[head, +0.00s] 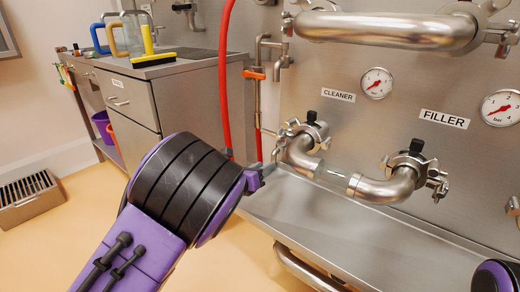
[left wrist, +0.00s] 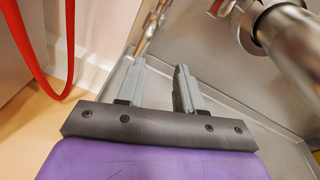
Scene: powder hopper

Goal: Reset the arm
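My left arm comes in from the lower left in the head view, with its purple and black wrist in front of the sink edge. My left gripper (head: 268,171) points toward the pipe bend under the CLEANER label, and most of it is hidden behind the wrist. In the left wrist view my left gripper (left wrist: 160,66) has its two grey fingers apart with nothing between them. A steel pipe (left wrist: 290,42) is to the right of the fingers, apart from them. A purple and black part of my right arm shows at the lower right of the head view; its gripper is out of view.
The pipe bend (head: 300,150) and the FILLER pipe (head: 385,188) stick out from the steel panel (head: 400,110). A red hose (head: 223,75) hangs left of them. A steel sink (head: 350,225) lies below. A cabinet (head: 185,100) stands at the left, with open floor before it.

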